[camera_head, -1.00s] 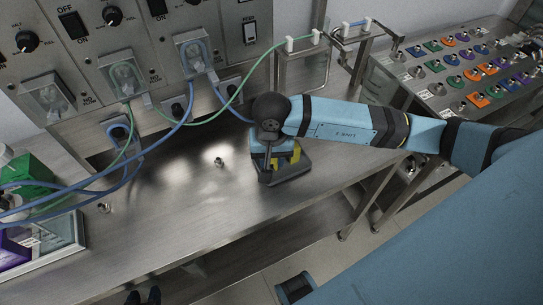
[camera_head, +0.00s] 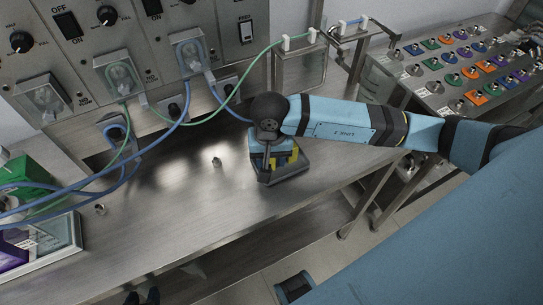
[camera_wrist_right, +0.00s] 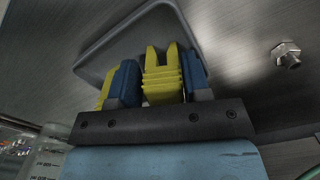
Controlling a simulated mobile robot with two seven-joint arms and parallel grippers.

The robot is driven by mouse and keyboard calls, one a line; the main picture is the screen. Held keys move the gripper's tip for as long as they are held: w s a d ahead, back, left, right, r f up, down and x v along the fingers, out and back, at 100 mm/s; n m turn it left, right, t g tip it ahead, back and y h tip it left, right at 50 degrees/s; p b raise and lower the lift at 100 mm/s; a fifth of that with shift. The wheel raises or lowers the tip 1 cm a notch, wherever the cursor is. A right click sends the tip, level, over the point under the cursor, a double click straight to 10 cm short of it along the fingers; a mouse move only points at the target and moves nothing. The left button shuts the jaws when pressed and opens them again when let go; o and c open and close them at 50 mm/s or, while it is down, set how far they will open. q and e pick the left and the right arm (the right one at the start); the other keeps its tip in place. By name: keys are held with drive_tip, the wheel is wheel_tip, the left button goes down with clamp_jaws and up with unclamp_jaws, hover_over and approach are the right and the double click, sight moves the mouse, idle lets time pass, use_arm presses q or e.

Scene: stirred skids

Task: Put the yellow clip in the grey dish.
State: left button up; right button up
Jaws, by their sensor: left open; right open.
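The grey dish (camera_head: 292,176) sits on the steel bench under my right gripper; its raised rim (camera_wrist_right: 92,58) also shows in the right wrist view. My right gripper (camera_wrist_right: 160,80) is open, low over the dish, with blue fingers. The yellow clip (camera_wrist_right: 161,76), with two prongs, is between these fingers. Another yellow piece (camera_wrist_right: 103,93) shows outside the left finger; I cannot tell whether it belongs to the clip. I cannot tell whether the clip touches the dish floor. Dark fingertips of my left gripper (camera_head: 142,298) show, apart, at the bottom edge of the head view.
A metal fitting (camera_head: 216,162) stands on the bench left of the dish; another (camera_head: 99,209) is further left. Hoses hang from the panel (camera_head: 85,85) behind. A glass-sided tray (camera_head: 50,241) stands at left. The bench front is clear.

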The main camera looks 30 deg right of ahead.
drive_tip(key=shift+w+a+r, duration=0.1)
drive_tip(key=shift+a+r, duration=0.1)
drive_tip(key=shift+r, duration=0.35)
wheel_tip(320, 180, up, 11)
drive_tip(key=shift+f+b, duration=0.2)
drive_tip(key=shift+b, duration=0.15)
drive_tip(key=shift+r, duration=0.35)
